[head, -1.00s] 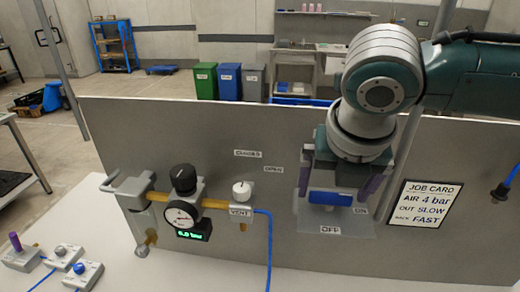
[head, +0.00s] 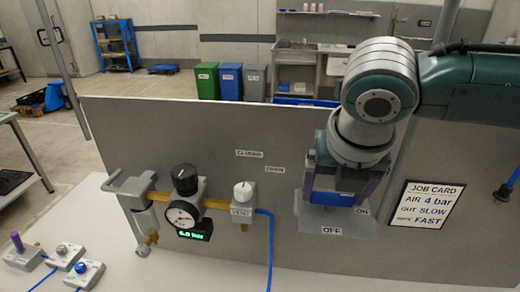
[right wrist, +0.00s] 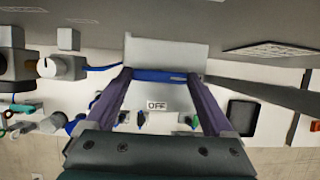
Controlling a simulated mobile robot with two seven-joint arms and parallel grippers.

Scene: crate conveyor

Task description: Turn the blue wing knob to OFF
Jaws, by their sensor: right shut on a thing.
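The blue wing knob (head: 333,198) sits on a grey plate (head: 310,222) low on the upright panel. Its wing lies roughly level across the head view. The OFF label (head: 331,230) is below it and the ON label (head: 361,211) is at its lower right. My right gripper (head: 338,194) is shut on the knob, with a purple finger at each end of the wing. In the right wrist view the blue wing (right wrist: 160,76) spans between the fingertips, with OFF (right wrist: 157,105) on the near side. The gripper hides part of the knob. My left gripper is not in view.
Left of the knob stand a VENT valve (head: 242,200) with a blue hose (head: 270,245), a black regulator knob (head: 184,176) and a gauge (head: 182,217). A job card (head: 427,204) is at the right. The panel between the vent and the plate is mostly clear.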

